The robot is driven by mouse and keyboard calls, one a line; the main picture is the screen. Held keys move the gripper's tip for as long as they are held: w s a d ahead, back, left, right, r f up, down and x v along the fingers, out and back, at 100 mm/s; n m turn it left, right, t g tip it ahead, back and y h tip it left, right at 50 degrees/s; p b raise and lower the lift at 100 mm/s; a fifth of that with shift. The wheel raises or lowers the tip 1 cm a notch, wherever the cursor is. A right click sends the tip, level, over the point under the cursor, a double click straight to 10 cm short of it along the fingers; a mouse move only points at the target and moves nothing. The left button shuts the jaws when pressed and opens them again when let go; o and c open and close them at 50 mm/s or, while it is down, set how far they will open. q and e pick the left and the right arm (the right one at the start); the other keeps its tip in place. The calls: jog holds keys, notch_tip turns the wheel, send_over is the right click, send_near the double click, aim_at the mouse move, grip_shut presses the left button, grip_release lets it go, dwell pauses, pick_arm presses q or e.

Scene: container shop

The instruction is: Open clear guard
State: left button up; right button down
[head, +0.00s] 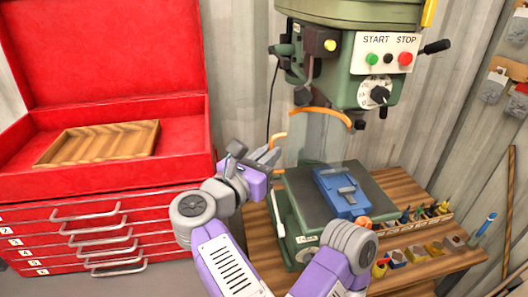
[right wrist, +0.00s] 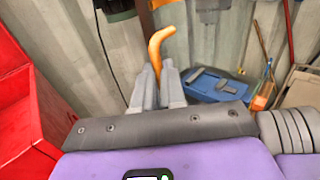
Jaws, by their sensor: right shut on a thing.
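The clear guard shows mostly by its curved orange edge (head: 322,110) under the green drill press head; its transparent panel is hard to make out. An orange handle (head: 278,136) sticks out at the guard's left side. My right gripper (head: 270,153) is at this handle, its fingers shut on it. In the right wrist view the bent orange handle (right wrist: 157,46) rises from between the two grey fingertips (right wrist: 158,78). The handle's lower part is hidden by the fingers. My left gripper is not in view.
A blue vise (head: 341,192) sits on the press table, right of my gripper. START and STOP buttons (head: 405,58) are on the press head. A red tool chest (head: 100,75) with a wooden tray (head: 100,142) stands at left. Small tools (head: 425,212) line the bench's right side.

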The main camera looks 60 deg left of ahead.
dwell(0.4)
jog(key=c, duration=1.2)
grip_release()
jog(key=shift+a, duration=0.1)
